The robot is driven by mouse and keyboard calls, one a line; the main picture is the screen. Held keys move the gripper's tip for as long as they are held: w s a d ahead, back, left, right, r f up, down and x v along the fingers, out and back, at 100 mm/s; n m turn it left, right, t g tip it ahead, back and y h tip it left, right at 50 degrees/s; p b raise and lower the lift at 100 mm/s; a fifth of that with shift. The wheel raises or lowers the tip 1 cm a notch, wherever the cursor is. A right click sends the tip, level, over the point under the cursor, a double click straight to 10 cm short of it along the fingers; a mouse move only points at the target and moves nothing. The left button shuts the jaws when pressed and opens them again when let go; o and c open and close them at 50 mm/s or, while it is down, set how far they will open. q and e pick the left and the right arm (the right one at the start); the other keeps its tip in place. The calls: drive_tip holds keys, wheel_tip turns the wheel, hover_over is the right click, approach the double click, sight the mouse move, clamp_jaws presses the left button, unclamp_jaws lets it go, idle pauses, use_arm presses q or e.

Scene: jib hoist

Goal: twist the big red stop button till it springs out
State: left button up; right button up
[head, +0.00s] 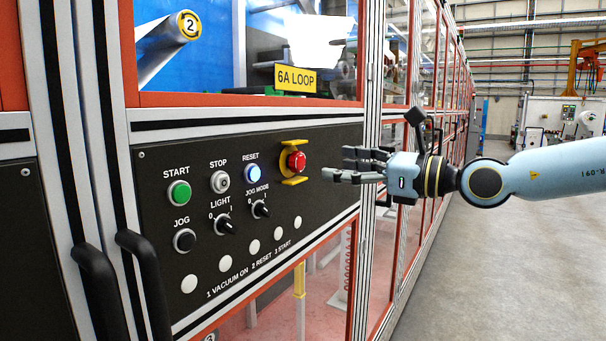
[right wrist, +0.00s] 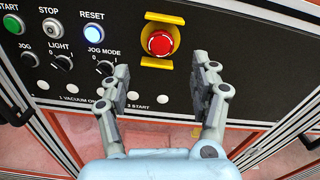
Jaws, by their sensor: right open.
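The big red stop button (head: 296,161) sits at the right of the dark control panel, between yellow guard pieces above and below it. In the right wrist view the red button (right wrist: 160,42) shows face on, with nothing touching it. My right gripper (head: 341,166) is open and empty, just to the right of the button and apart from it. In the right wrist view its fingers (right wrist: 163,85) are spread, and the button shows beyond and between them. My left gripper is not in either view.
The panel (head: 330,200) also holds a green START button (head: 179,193), a STOP button (head: 220,182), a lit RESET button (head: 252,174), a black JOG button (head: 185,240) and two black knobs. Black door handles (head: 140,270) stand out at left. Open floor (head: 490,260) lies at right.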

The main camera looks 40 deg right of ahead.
sight(301, 161)
drive_tip(key=shift+b+x, duration=0.6)
drive_tip(key=shift+x, duration=3.55)
